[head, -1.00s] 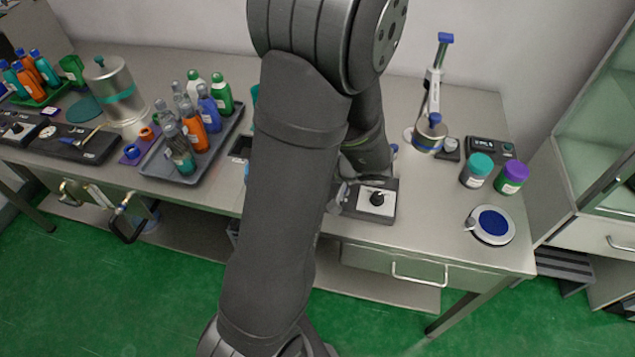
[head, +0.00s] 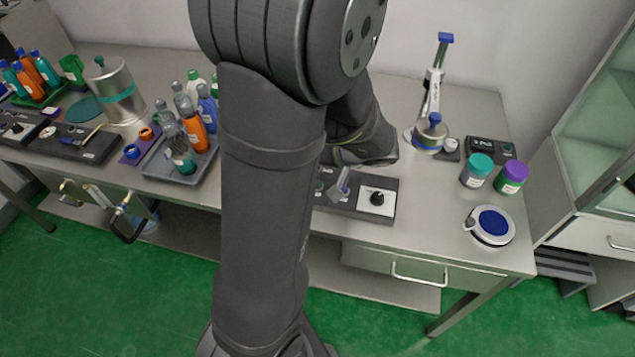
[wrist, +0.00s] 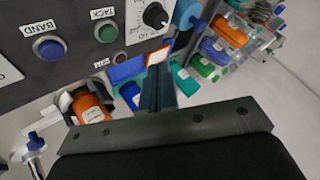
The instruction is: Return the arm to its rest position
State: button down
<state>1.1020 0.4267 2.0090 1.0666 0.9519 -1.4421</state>
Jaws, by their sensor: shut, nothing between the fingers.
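My arm (head: 265,180) rises through the middle of the head view and bends over the bench. Its far end hides my gripper there. In the wrist view my gripper (wrist: 157,90) is shut, with nothing between its fingers. Beyond it is a dark control panel (wrist: 75,20) with a blue BAND button (wrist: 49,48), a green TACK button (wrist: 107,33) and a dial (wrist: 155,16). In the head view a dark box (head: 345,205) with a black knob (head: 377,198) and a small grey upright piece (head: 341,184) stands at the bench's front edge, below my wrist.
Left of my arm are a grey tray (head: 160,170) of bottles and a steel canister (head: 113,90). To the right are a pipette stand (head: 431,95), a teal-lidded jar (head: 477,170), a purple-lidded jar (head: 511,177) and a round blue-topped device (head: 492,225). The right-front bench top is partly clear.

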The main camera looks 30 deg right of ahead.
jog(key=shift+f, duration=1.45)
jog(key=shift+d+r, duration=0.1)
jog(key=shift+r, duration=3.2)
jog(key=shift+f, duration=0.15)
